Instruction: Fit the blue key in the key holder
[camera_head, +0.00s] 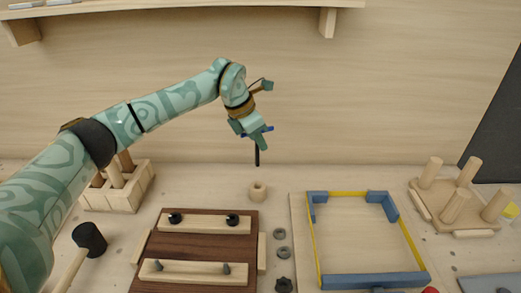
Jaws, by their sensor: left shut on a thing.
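My left gripper (253,135) is shut on the blue key (257,156) and holds it up above the bench, in front of the back wall. The key's dark shaft points straight down, and bits of its blue part show between the fingers; the rest of it is hidden by them. A small light wooden cylinder with a hole in its top (258,192) stands on the bench below the shaft, clearly apart from it. It may be the key holder, but I cannot tell for sure. My right gripper is not in view.
A dark brown board (205,249) with wooden bars lies front centre. Several dark nuts (279,234) lie right of it. A blue and yellow frame (408,240) is farther right, then a pegged board (474,216). A mallet (90,239) and a wooden block rack (133,196) are left.

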